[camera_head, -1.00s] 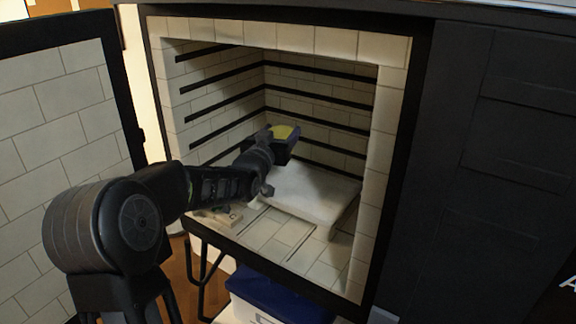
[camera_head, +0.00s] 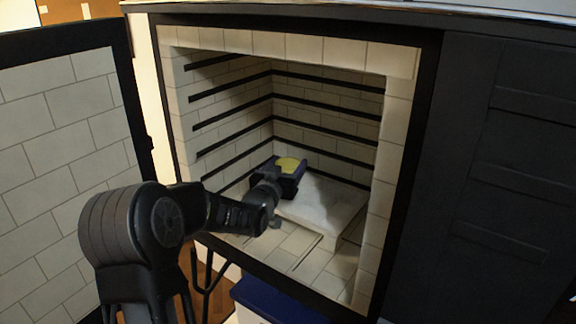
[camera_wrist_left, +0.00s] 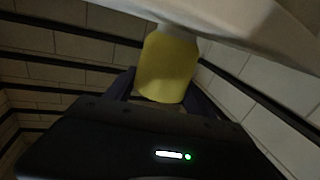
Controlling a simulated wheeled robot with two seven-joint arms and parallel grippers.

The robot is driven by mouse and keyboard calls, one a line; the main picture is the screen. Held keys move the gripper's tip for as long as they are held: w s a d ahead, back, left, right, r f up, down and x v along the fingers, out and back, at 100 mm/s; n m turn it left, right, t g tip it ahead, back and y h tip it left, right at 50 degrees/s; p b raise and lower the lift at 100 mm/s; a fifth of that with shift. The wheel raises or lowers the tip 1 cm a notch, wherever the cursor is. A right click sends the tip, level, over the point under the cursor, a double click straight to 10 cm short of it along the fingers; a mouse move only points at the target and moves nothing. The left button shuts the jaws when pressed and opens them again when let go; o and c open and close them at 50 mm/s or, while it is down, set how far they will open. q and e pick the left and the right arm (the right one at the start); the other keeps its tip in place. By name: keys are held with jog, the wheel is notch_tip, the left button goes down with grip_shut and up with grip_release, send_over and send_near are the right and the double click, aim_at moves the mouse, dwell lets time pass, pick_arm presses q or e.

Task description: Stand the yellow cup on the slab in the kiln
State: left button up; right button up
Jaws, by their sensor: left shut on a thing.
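The yellow cup (camera_head: 289,163) is inside the kiln, held in my left gripper (camera_head: 284,178). In the wrist view the yellow cup (camera_wrist_left: 166,68) sits between the dark fingers of the left gripper (camera_wrist_left: 160,92), which is shut on it. The pale slab (camera_head: 328,208) lies on the kiln floor, and the gripper is over its back left part. The slab (camera_wrist_left: 250,22) also shows along the top of the wrist view, close to one end of the cup. I cannot tell whether they touch. In the head view the gripper hides most of the cup. My right gripper is not in view.
The kiln (camera_head: 400,130) is open at the front, with brick walls and dark horizontal strips inside. Its door (camera_head: 60,170) stands open at the left. The slab's right and front parts are bare. A blue-lidded box (camera_head: 290,300) is below the kiln.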

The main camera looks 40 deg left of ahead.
pick_arm(q)
jog(key=o, duration=1.7)
jog(key=shift+f, duration=0.1)
jog(key=shift+s, duration=0.1)
jog(key=b+v, duration=0.1)
jog(key=v, duration=1.1)
